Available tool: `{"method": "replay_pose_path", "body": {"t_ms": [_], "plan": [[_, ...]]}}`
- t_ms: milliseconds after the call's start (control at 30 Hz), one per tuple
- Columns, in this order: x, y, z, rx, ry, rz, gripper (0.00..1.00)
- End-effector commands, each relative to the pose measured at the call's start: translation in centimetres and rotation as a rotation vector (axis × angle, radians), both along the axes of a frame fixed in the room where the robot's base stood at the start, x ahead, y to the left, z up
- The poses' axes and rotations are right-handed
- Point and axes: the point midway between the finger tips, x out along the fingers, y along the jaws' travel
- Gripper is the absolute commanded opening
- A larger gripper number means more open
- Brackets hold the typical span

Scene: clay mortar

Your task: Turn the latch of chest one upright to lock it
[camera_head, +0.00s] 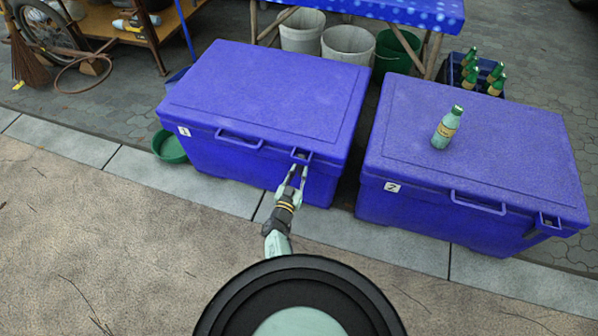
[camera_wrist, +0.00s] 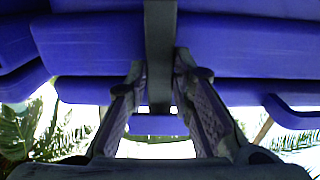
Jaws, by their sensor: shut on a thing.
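Chest one (camera_head: 262,90) is a blue chest with a lid that looks closed and a small label "1" on its front. Its latch (camera_head: 301,154) sits on the front, near the right end. In the wrist view the latch is a dark grey bar (camera_wrist: 160,35) running straight up and down the picture, between my fingers. My gripper (camera_head: 297,170) reaches the chest front from below. In the wrist view my gripper (camera_wrist: 160,76) has a finger on each side of the bar and is shut on it. The fingers hide part of the latch in the head view.
Chest two (camera_head: 475,130) stands to the right, with a green bottle (camera_head: 447,128) on its lid. A handle (camera_head: 239,140) juts from chest one, left of the latch. A green basin (camera_head: 170,148) lies at its left. The pavement in front is clear.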

Motion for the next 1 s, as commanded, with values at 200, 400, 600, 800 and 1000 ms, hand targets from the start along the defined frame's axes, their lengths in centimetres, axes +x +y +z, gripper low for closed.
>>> {"method": "replay_pose_path", "body": {"t_ms": [200,400,600,800,1000], "plan": [[0.14,-0.05,0.16,-0.008,-0.001,-0.001,0.00],[0.15,-0.07,0.17,-0.008,-0.001,-0.001,0.22],[0.09,-0.05,0.11,-0.006,0.000,-0.001,0.36],[0.05,-0.01,0.06,-0.006,0.001,0.000,0.42],[-0.09,0.04,0.01,-0.006,0.001,0.000,0.42]]}}
